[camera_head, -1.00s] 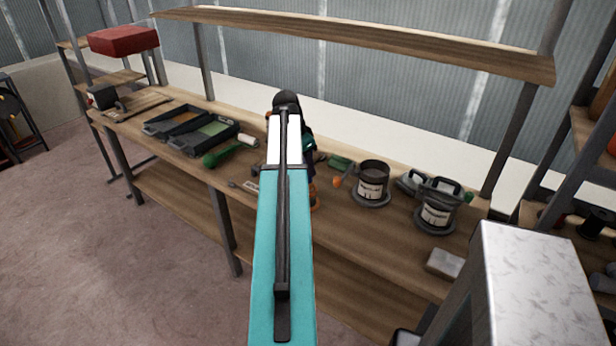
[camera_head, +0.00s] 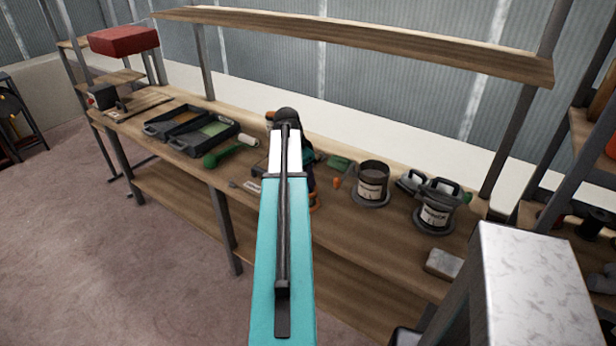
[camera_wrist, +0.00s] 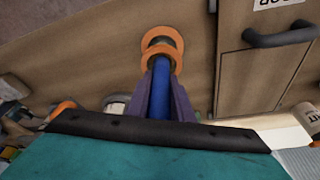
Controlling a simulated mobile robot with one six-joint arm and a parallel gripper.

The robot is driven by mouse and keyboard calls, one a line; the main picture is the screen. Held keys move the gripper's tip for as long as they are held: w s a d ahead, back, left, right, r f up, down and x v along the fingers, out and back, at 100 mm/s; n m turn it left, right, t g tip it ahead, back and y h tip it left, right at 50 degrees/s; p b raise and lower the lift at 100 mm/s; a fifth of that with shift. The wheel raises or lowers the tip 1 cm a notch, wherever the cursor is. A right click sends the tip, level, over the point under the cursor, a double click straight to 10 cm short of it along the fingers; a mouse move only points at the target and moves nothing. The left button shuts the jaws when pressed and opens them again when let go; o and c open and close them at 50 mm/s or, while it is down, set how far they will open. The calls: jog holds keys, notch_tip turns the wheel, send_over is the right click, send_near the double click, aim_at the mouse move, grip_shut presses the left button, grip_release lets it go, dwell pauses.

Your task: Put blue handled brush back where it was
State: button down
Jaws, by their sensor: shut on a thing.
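My gripper (camera_wrist: 162,72) is shut on a blue handle (camera_wrist: 160,98), which shows between its two dark purple fingers in the wrist view. I take this to be the blue handled brush; its bristles are not in clear sight. Orange ring shapes (camera_wrist: 162,48) show at the finger ends, over the wooden bench top. In the camera_head view my arm covers most of the gripper and the brush, and only a dark, orange-tipped part shows at its right, over the middle of the workbench (camera_head: 380,235). The height above the bench cannot be told.
Two tins (camera_head: 373,183) (camera_head: 438,203) stand on the bench at right, with a small orange item (camera_head: 337,183) and a green item (camera_head: 340,163) near the left one. Paint trays (camera_head: 205,133) and a green-handled roller (camera_head: 222,157) lie left. A shelf (camera_head: 370,40) runs above.

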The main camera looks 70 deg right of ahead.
jog(key=shift+f, duration=0.2)
jog(key=c, duration=1.6)
grip_release()
jog(key=shift+o, duration=0.2)
jog(key=shift+r, duration=0.25)
jog(key=b+v, duration=0.2)
jog(key=v, duration=0.9)
jog(key=shift+r, duration=0.35)
